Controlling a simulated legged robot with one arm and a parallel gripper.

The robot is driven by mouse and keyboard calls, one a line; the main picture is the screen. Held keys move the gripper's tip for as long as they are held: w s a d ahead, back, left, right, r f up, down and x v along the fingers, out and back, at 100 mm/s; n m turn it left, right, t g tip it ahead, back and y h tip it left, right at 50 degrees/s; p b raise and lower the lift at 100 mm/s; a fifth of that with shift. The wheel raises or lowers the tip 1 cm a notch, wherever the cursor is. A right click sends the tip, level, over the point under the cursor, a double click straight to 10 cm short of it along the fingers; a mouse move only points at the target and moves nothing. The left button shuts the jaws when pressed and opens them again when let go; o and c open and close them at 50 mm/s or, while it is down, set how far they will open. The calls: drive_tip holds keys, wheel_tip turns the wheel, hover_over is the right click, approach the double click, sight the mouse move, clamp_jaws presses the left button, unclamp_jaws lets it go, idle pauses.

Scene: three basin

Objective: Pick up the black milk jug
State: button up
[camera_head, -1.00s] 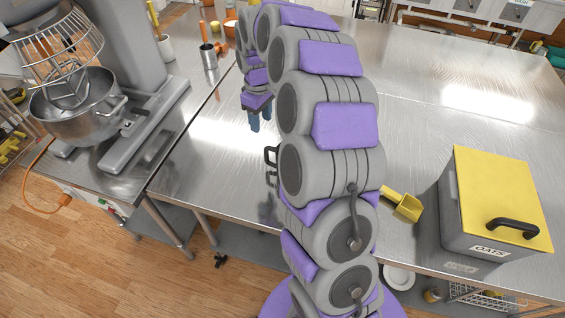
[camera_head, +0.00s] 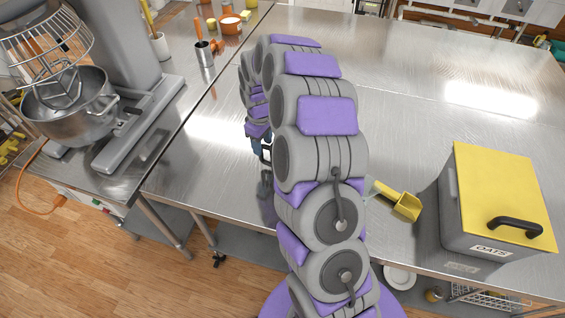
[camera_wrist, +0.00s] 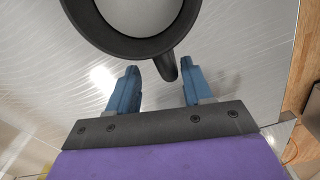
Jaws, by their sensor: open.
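The black milk jug (camera_wrist: 125,45) shows from above in the wrist view, with its round dark rim cut off by the top edge. Its handle (camera_wrist: 167,68) sticks out toward my gripper (camera_wrist: 162,72). The two blue fingers are open, one on each side of the handle's end, and hold nothing. I cannot tell how deep the handle sits between them. In the head view my gripper (camera_head: 261,145) is low over the steel table. Part of the jug's dark handle (camera_head: 266,154) shows beside it, and my arm hides the rest of the jug.
A stand mixer (camera_head: 130,60) is at the left. The table's middle back is clear.

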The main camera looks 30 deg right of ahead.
sight(263, 158)
drive_tip(key=f, duration=0.1)
drive_tip(key=a+f, duration=0.1)
drive_tip(key=f, duration=0.1)
drive_tip(key=f+b, duration=0.1)
drive_tip(key=f, duration=0.1)
drive_tip(key=shift+s+a, duration=0.25)
drive_tip(key=shift+a, duration=0.15)
drive_tip(key=shift+d, duration=0.6)
drive_tip(key=shift+c, duration=0.4)
drive_tip(key=shift+d, duration=0.15)
drive_tip(key=shift+c, duration=0.7)
drive_tip(key=c, duration=0.3)
drive_tip(key=shift+a+r, duration=0.1)
drive_tip(key=shift+a, duration=0.5)
clamp_jaws()
drive_tip(key=shift+d, duration=0.55)
